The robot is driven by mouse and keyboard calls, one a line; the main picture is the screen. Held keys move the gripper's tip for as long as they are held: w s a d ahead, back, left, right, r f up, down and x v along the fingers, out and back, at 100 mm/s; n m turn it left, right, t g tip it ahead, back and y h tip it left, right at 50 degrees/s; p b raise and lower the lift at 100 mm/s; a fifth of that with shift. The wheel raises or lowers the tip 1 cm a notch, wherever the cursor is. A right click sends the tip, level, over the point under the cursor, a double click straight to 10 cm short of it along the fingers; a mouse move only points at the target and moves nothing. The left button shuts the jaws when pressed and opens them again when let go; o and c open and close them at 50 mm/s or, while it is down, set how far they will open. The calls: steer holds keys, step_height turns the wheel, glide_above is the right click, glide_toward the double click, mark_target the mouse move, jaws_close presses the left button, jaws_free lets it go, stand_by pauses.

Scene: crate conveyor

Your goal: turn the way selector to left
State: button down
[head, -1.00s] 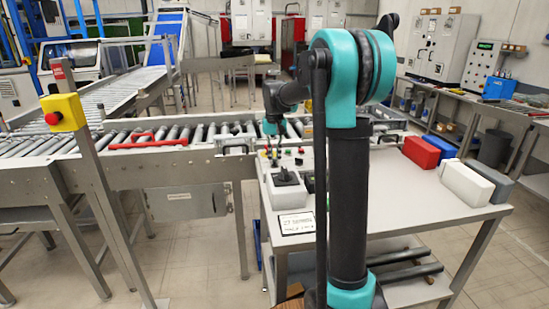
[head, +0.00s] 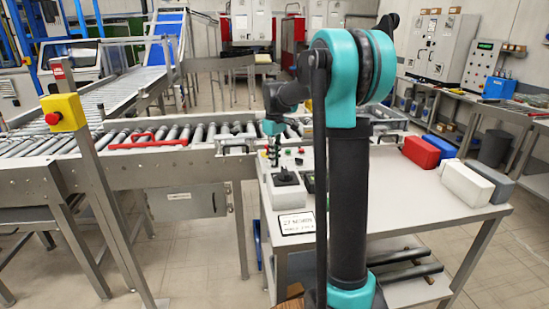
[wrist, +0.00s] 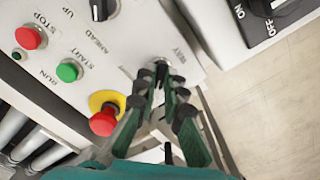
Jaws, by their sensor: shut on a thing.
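In the wrist view, the panel (wrist: 133,45) carries a selector with a pale round base, the way selector (wrist: 160,62), beside a partly legible label. My gripper (wrist: 167,78) is shut on the knob of that selector. The fingers cover most of the knob, so which way it points cannot be told.
Close to the fingers is a red emergency button (wrist: 103,122) on a yellow base. A green button (wrist: 68,72), a red button (wrist: 29,38) and a black selector (wrist: 101,9) share the panel. An ON/OFF switch box (wrist: 262,22) stands beside it. A roller conveyor (head: 150,137) runs behind.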

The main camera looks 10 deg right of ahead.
steer(key=shift+n, duration=0.4)
steer(key=c, duration=1.6)
jaws_free()
step_height(320, 180, up, 12)
steer(key=shift+r, duration=0.1)
